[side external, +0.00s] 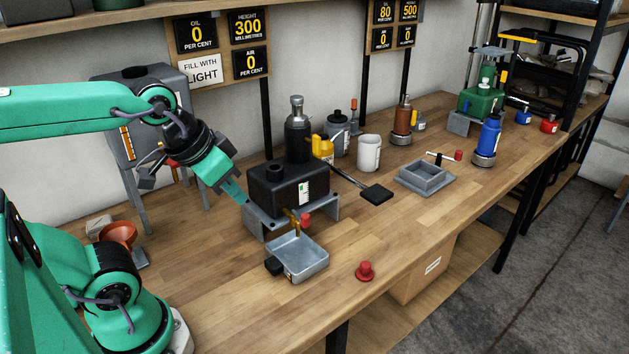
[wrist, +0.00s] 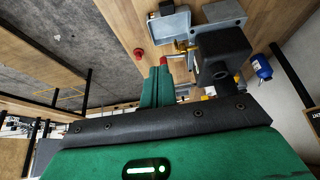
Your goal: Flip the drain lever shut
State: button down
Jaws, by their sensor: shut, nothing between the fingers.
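The drain lever (side external: 306,220) has a red end and sits at a brass drain spout (side external: 290,218) on the front of the black tank (side external: 298,186). The tank stands on a grey metal stand (side external: 334,210), and a metal tray (side external: 305,258) sits below the spout. My gripper (side external: 241,196) is shut and empty, just left of the tank, pointing down to the right. In the wrist view, the green fingers (wrist: 158,72) are together, and the red lever end (wrist: 163,60) shows just past their tips. I cannot tell if they touch.
A red knob-shaped piece (side external: 366,271) lies on the bench right of the tray. A black flat-ended tool (side external: 377,194) and a grey square tray (side external: 425,178) lie to the right. A dark bottle (side external: 297,130) rises behind the tank. The front bench is mostly clear.

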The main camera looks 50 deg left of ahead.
jog(key=w+r+n+g, duration=0.2)
jog(key=w+r+g, duration=0.2)
jog(key=w, duration=0.7)
jog(key=w+a+f+n+g, duration=0.1)
jog(key=w+f+g, duration=0.3)
jog(key=w, duration=0.8)
jog(key=shift+w+a+f, duration=0.3)
jog(key=shift+a+f, duration=0.25)
jog(key=shift+f, duration=0.05)
jog(key=shift+f, duration=0.1)
jog(key=s+d+f, duration=0.1)
jog(key=s+f, duration=0.5)
jog(key=f, duration=0.3)
jog(key=shift+d+f, duration=0.2)
jog(key=shift+d, duration=0.2)
